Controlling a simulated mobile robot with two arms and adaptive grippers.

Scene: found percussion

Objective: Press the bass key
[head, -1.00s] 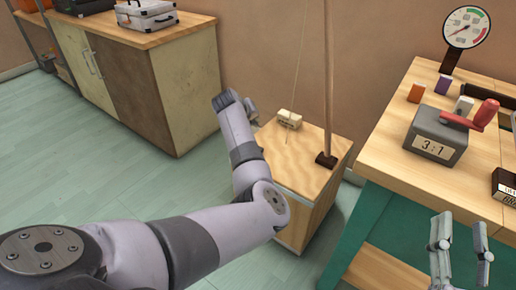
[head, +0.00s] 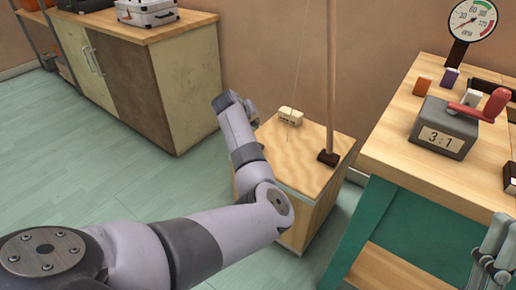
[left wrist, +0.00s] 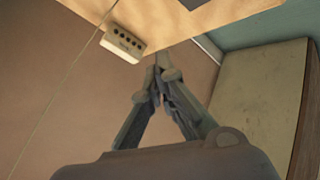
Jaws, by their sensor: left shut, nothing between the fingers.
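A small cream block (head: 290,116) with a row of dark marks lies on the top of a light wooden box (head: 305,160). It also shows in the left wrist view (left wrist: 123,42), near an edge of the wood. No key is plainly labelled bass; I cannot tell whether this block bears it. My left gripper (head: 252,110) is beside the block, to its left, partly hidden by its own wrist. In the left wrist view its fingertips (left wrist: 160,72) meet and are empty, apart from the block. My right gripper (head: 492,255) is at the lower right edge, partly cut off.
A wooden pole (head: 331,90) stands on the box, with a thin string beside it. A cabinet (head: 165,85) stands at the back left.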

